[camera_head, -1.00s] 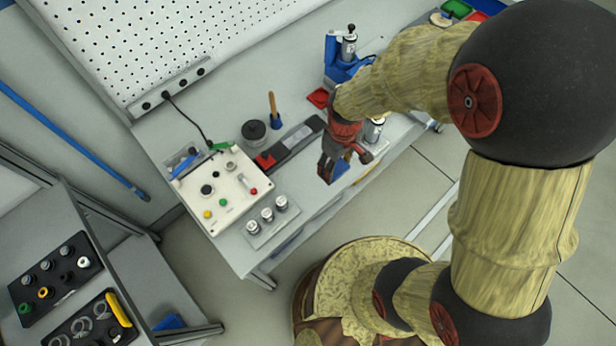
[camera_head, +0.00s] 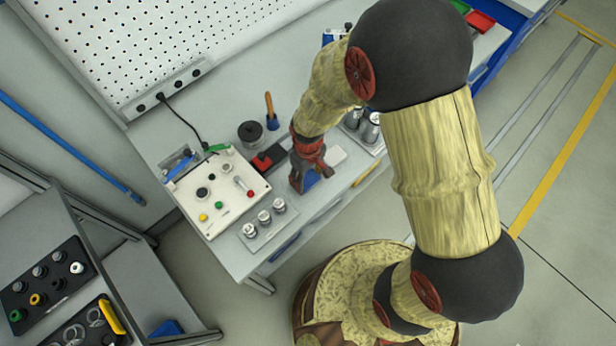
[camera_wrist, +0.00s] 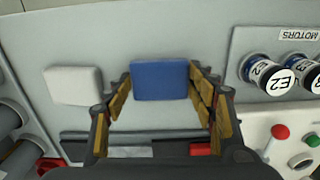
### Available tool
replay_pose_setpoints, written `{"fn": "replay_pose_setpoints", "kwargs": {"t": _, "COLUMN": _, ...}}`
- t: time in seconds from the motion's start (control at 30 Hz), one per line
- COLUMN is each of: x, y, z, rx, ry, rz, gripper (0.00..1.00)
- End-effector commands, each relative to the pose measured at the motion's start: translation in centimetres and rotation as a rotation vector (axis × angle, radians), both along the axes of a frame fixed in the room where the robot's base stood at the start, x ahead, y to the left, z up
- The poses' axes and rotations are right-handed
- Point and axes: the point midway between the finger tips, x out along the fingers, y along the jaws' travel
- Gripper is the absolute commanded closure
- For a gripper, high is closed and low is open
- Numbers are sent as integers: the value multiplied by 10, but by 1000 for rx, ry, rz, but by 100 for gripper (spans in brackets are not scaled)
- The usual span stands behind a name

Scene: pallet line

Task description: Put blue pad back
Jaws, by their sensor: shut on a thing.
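The blue pad (camera_wrist: 160,80) is a small blue block between the fingertips of my gripper (camera_wrist: 160,88) in the wrist view. My gripper is shut on it. In the head view my gripper (camera_head: 306,184) hangs over the front part of the grey workbench, with a bit of the blue pad (camera_head: 311,179) showing between its fingers. A white pad (camera_wrist: 74,85) lies on the bench beside the blue one in the wrist view; it also shows in the head view (camera_head: 337,154). I cannot tell whether the blue pad touches the bench.
Metal cylinders labelled E2 and E3 (camera_wrist: 268,73) stand in a MOTORS tray beside my gripper. A control box (camera_head: 215,190) with coloured buttons is to the left. Larger cylinders (camera_head: 370,127) stand to the right. A black pot (camera_head: 250,132) is behind.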

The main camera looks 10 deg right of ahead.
Motion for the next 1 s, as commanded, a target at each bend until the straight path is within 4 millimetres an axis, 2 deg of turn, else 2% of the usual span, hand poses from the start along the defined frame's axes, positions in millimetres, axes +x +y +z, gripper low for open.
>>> {"fn": "replay_pose_setpoints", "kwargs": {"t": 0.3, "x": 0, "y": 0, "z": -3, "rx": 1, "ry": -1, "rz": 0, "gripper": 72}}
{"fn": "replay_pose_setpoints", "kwargs": {"t": 0.33, "x": 0, "y": 0, "z": -2, "rx": 1, "ry": -1, "rz": 0, "gripper": 43}}
{"fn": "replay_pose_setpoints", "kwargs": {"t": 0.6, "x": 0, "y": 0, "z": -1, "rx": 1, "ry": -1, "rz": 0, "gripper": 27}}
{"fn": "replay_pose_setpoints", "kwargs": {"t": 1.0, "x": 0, "y": 0, "z": 3, "rx": 1, "ry": -1, "rz": 0, "gripper": 26}}
